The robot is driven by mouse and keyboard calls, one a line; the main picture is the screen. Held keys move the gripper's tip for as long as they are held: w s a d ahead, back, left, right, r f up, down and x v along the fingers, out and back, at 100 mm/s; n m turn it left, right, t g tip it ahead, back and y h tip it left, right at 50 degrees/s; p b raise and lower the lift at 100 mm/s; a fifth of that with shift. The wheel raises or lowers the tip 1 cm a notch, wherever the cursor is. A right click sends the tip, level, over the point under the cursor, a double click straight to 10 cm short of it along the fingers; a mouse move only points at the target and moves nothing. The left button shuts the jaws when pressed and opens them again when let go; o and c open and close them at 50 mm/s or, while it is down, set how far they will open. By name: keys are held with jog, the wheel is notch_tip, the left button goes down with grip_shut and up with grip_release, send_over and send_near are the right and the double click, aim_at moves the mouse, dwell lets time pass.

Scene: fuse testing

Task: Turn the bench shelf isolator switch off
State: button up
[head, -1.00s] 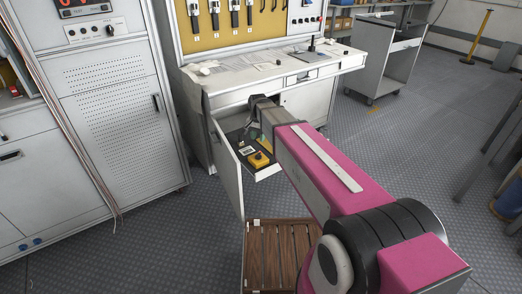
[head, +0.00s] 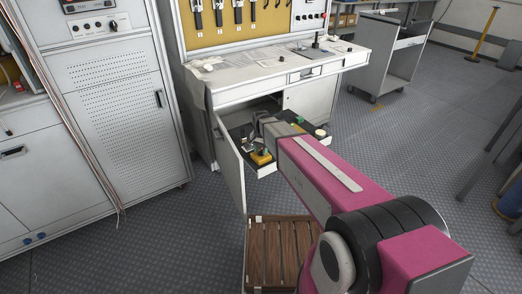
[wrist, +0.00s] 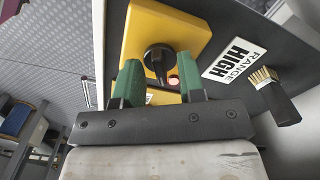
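The isolator switch is a yellow box with a black rotary knob (wrist: 158,58) in the upper middle of the wrist view. A small red light shows beside the knob. In the head view the yellow box (head: 261,158) sits on the dark pull-out shelf of the bench, partly hidden by my gripper. My gripper (wrist: 160,78) is open, with its green fingers apart at either side of the knob's lower end. I cannot tell whether they touch the knob. The head view mostly hides the fingers behind my arm.
A "RANGE HIGH" label (wrist: 234,62) and a brush (wrist: 272,92) lie right of the yellow box on the shelf. An open cabinet door (head: 229,165) stands left of the shelf. A wooden slatted platform (head: 275,255) is on the floor in front.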

grip_shut()
jog(key=shift+n, duration=0.4)
jog(key=n, duration=0.5)
jog(key=shift+n, duration=0.3)
jog(key=n, duration=0.5)
jog(key=shift+n, duration=0.4)
grip_release()
